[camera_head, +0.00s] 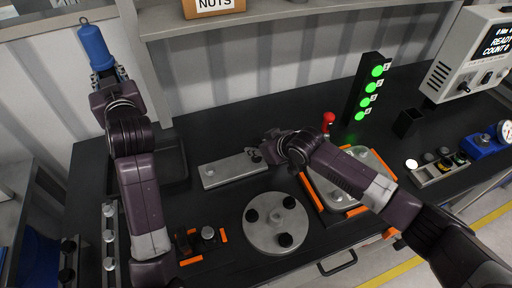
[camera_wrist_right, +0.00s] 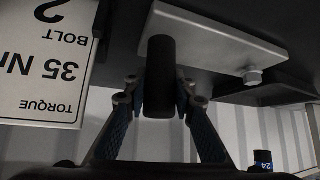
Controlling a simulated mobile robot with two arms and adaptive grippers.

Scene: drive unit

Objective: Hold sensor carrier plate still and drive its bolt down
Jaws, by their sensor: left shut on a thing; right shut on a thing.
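The sensor carrier plate (camera_head: 228,171) is a flat grey bar on the dark bench, left of centre. Its bolt (camera_head: 210,171) stands near the left end; in the right wrist view the bolt head (camera_wrist_right: 252,76) sits proud of the plate (camera_wrist_right: 205,38). My right gripper (camera_head: 268,152) is at the plate's right end. It is shut on a black upright post (camera_wrist_right: 159,78), which appears to belong to the plate. My left gripper (camera_head: 104,78) is shut on a blue cylindrical tool (camera_head: 95,47) with a hanging loop, at the back left, away from the bolt. The tool's lower end is hidden.
A round grey plate (camera_head: 269,238) with black knobs lies in front. A cover (camera_head: 326,190) with orange corners lies under my right forearm. A red-topped lever (camera_head: 328,120) and a green light tower (camera_head: 360,95) stand behind. A torque label (camera_wrist_right: 40,85) shows 35 Nm, bolt 2.

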